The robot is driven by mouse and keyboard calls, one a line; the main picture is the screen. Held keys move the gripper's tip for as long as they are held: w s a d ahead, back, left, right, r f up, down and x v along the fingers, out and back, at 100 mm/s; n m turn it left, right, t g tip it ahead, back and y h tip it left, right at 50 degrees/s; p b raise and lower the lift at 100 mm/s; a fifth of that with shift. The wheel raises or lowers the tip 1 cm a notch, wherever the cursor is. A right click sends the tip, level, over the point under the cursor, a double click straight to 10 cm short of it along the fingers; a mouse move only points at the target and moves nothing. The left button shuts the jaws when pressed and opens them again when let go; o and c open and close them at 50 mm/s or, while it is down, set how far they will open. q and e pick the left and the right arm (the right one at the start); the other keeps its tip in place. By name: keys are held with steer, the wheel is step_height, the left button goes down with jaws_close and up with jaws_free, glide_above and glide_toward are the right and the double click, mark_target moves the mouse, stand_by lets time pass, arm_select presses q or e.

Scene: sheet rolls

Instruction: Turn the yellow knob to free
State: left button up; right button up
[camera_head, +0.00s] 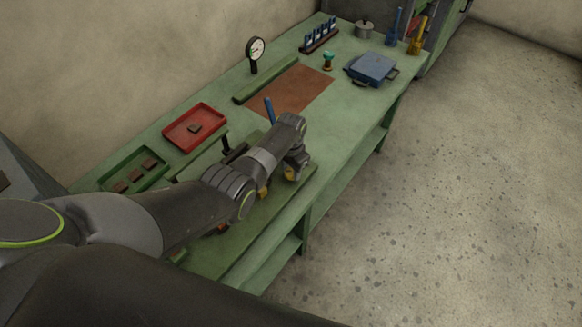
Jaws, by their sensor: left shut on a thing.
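My left arm reaches over the green bench from the left. Its gripper (296,164) is low at the bench's front edge, shut on the yellow knob (289,174), of which only a small yellow part shows below the fingers. The arm and gripper hide most of the knob and the device it belongs to. Another small yellow part (263,191) shows beneath my wrist, mostly covered. A blue-handled lever (269,110) stands just behind the arm. My right gripper is not in view.
On the green bench (345,128) are a red tray (181,139), a green tray (112,170) with brown pieces, a dial gauge (256,48), a brown mat (303,88) and a blue box (372,68). The floor at right is clear.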

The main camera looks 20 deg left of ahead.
mark_target(291, 171)
arm_select(q)
steer(key=shift+n, duration=0.7)
steer(key=shift+w, duration=0.1)
steer(key=o, duration=1)
steer(key=shift+r+p, duration=0.3)
steer(key=shift+r, duration=0.2)
step_height(291, 171, up, 4)
steer(key=shift+r+p, duration=0.25)
steer(key=shift+p, duration=0.2)
step_height(291, 171, up, 12)
steer(key=shift+b, duration=0.75)
